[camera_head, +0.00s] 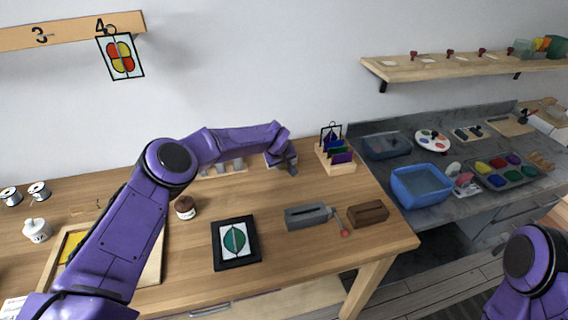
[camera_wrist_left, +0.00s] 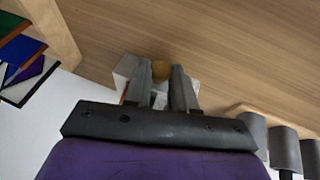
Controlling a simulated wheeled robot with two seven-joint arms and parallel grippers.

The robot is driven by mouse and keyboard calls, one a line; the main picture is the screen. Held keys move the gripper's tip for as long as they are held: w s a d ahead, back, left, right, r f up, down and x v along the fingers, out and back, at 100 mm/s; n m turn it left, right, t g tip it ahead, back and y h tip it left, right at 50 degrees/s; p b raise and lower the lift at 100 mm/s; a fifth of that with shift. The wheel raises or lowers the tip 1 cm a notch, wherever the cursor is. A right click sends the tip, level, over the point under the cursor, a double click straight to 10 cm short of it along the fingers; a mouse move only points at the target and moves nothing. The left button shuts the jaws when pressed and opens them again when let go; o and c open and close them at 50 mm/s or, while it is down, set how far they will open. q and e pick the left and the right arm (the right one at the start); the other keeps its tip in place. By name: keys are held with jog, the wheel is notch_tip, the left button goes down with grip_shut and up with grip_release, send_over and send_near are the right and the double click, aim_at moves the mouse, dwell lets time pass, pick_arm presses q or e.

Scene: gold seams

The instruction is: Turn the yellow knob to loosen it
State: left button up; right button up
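The yellow knob (camera_wrist_left: 161,70) shows in the left wrist view as a small round ochre shape on a pale grey block (camera_wrist_left: 126,68). My left gripper (camera_wrist_left: 161,72) points at it with its two grey fingers apart, one on each side of the knob, with a thin gap visible. In the head view my left gripper (camera_head: 291,166) is at the back of the wooden table, near the wall, and the knob is hidden there. Of my right arm, only a purple link shows at the lower right; its gripper is out of view.
A wooden rack with coloured panels (camera_head: 338,167) stands just right of my left gripper. Several grey cylinders (camera_wrist_left: 284,146) are on its other side. A grey box with a red-tipped lever (camera_head: 308,217), a brown block (camera_head: 368,213) and a framed leaf picture (camera_head: 236,264) lie nearer the front.

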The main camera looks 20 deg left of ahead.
pick_arm(q)
grip_shut()
jog(key=shift+a+f+b, duration=0.1)
jog(key=shift+f+b, duration=0.2)
jog(key=shift+b, duration=0.15)
jog(key=shift+s+t+h+b, duration=0.1)
jog(key=shift+t+h+b, duration=0.2)
jog(key=shift+h+b, duration=0.1)
jog(key=shift+r, duration=0.25)
jog(key=o, duration=0.7)
grip_release()
jog(key=b+v, duration=0.2)
jog(key=v, duration=0.8)
jog(key=shift+s+a+r, duration=0.1)
jog(key=shift+s+r, duration=0.1)
